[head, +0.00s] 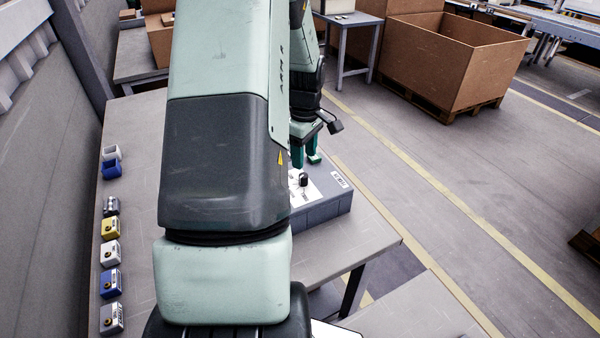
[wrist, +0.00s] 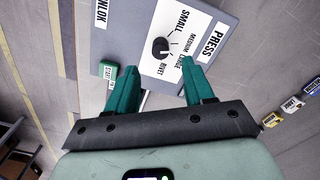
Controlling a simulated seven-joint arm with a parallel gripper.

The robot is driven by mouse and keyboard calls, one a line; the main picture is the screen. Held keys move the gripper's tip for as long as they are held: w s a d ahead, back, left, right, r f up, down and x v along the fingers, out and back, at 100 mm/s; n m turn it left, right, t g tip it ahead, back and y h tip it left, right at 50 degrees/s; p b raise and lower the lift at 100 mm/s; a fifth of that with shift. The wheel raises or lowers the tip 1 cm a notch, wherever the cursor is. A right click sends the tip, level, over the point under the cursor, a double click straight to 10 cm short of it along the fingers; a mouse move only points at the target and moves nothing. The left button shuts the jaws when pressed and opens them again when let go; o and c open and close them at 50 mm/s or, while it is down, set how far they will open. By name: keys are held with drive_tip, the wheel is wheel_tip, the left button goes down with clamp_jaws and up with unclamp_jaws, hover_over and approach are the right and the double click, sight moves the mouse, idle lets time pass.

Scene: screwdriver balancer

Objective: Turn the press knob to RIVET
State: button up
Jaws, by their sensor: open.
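The press knob (wrist: 160,47) is a small round black knob on a white plate (wrist: 150,30), beside the words SMALL, MEDIUM, LARGE and RIVET. Its pointing direction is too small to read surely. The knob also shows in the head view (head: 304,180), just below my fingertips. A PRESS label (wrist: 212,43) is on the grey panel (wrist: 228,22). My gripper (wrist: 157,67) has two green fingers spread wide and empty, with the knob beyond the gap between their tips. In the head view my gripper (head: 306,159) is partly hidden by my arm.
A green START button (wrist: 108,70) is left of the plate, close to my left finger. A partly cut-off label (wrist: 101,14) lies farther left. Small colored blocks (head: 110,228) line the left table edge. A large brown crate (head: 455,60) stands on the floor beyond.

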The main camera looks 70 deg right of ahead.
sight(304, 175)
wheel_tip(304, 175, down, 7)
drive_tip(key=shift+f, duration=0.2)
clamp_jaws()
idle(0.4)
